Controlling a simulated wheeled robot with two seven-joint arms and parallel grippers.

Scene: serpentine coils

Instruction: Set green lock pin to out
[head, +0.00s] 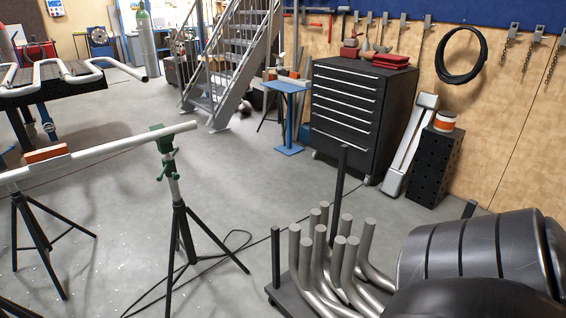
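A tripod pipe stand with a green head (158,143) stands left of centre in the head view and carries one end of a long pale pipe (110,146). Small green handles (162,176) stick out from its post just below the head. One of them may be the green lock pin, but it is too small to tell which, or whether it is in or out. Neither my left nor my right gripper shows in this view.
A second tripod (38,235) supports the pipe at left, with an orange block (46,153) on it. A cable (215,257) lies by the green-headed stand. Bent pipes (335,255) stand on a dark cart at front right. Open floor (260,185) lies between.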

